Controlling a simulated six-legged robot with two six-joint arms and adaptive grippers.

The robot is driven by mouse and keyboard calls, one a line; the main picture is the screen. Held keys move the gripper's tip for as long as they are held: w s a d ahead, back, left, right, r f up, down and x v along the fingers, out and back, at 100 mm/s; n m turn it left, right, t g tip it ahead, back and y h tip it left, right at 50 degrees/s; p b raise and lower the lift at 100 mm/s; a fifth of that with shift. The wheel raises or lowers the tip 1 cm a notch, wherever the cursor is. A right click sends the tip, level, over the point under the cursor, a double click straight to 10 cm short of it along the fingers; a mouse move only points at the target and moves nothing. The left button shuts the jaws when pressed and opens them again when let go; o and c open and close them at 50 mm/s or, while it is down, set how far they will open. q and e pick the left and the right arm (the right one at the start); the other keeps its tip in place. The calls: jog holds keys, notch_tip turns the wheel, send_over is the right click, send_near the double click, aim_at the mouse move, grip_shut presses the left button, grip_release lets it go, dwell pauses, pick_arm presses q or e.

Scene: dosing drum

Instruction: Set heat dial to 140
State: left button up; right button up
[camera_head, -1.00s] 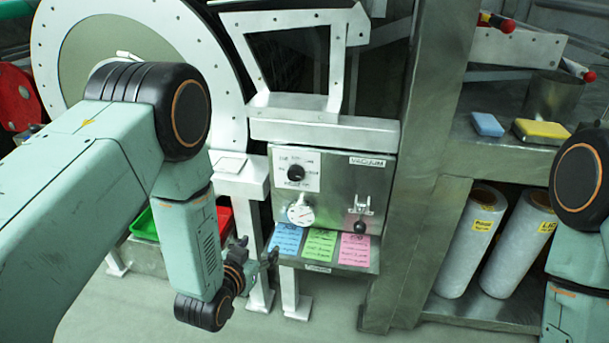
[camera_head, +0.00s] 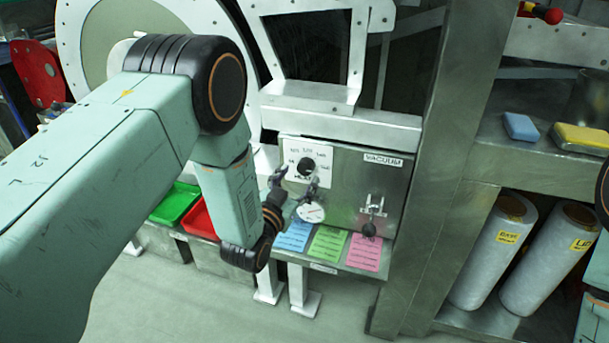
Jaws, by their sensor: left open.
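The black heat dial (camera_head: 306,167) sits on a white label plate with printed markings on the grey control panel. The markings are too small to read. My left gripper (camera_head: 296,184) is open just in front of the panel, its fingertips at the lower left and lower edge of the dial. I cannot tell whether they touch it. A finger covers part of the label plate and the top of the round white gauge (camera_head: 311,213) below. My right gripper is out of view; only part of my right arm shows at the right edge.
Blue, green and pink cards (camera_head: 327,243) lie on the ledge below. Green and red bins (camera_head: 176,203) stand at left. The steel shelf (camera_head: 470,152) at right holds blue and yellow blocks.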

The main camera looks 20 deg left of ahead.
aim_at(303, 169)
pick_arm(q)
jog(key=shift+w+d, duration=0.1)
jog(key=shift+w, duration=0.6)
jog(key=shift+w+r+b, duration=0.1)
jog(key=shift+w+b, duration=0.25)
jog(key=shift+w, duration=0.5)
jog(key=c, duration=1.2)
